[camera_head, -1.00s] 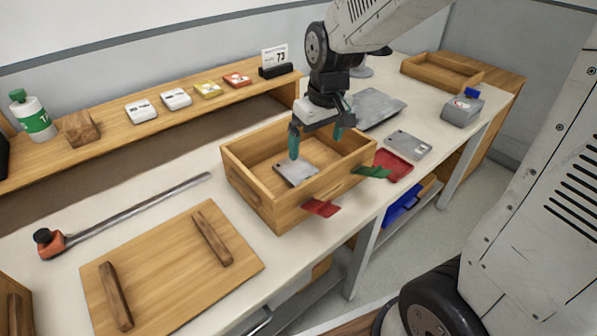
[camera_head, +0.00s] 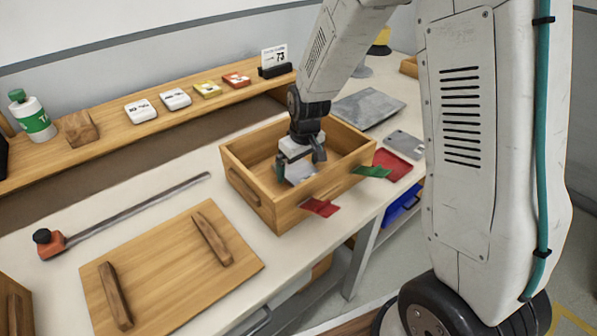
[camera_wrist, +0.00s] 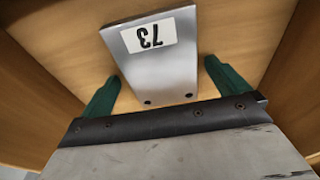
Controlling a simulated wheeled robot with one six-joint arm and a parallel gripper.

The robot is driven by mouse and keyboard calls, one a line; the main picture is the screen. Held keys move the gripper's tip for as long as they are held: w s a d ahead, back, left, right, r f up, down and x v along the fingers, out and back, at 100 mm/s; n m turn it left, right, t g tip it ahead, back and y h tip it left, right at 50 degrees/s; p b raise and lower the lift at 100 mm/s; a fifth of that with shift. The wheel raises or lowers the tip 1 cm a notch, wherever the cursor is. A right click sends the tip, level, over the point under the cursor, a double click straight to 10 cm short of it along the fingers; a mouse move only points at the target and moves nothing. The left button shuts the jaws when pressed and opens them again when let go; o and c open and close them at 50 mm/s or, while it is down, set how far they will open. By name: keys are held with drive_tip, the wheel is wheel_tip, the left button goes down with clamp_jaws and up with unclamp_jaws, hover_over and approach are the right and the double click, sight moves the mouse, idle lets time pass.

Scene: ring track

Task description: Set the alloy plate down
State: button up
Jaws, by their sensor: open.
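The alloy plate (camera_wrist: 160,62) is a flat grey metal plate with a white label reading 73 and two small holes near one edge. It lies on the floor of the open wooden box (camera_head: 248,182). In the head view the plate (camera_head: 300,174) is partly hidden by my gripper (camera_head: 299,175). My gripper is down inside the box, over the near end of the plate. In the wrist view its green fingertips (camera_wrist: 159,88) stand apart, one on each side of the plate, with a gap visible on both sides.
A red tag (camera_head: 321,207) and a green tag (camera_head: 371,171) stick out from the box's front. A wooden lid (camera_head: 170,275) and a long bar tool (camera_head: 135,212) lie to the left. A red tray (camera_head: 392,165), another grey plate (camera_head: 404,144) and a grey slab (camera_head: 368,108) lie to the right.

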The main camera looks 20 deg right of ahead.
drive_tip(key=shift+f, duration=0.2)
drive_tip(key=shift+w, duration=0.1)
drive_tip(key=c, duration=1.4)
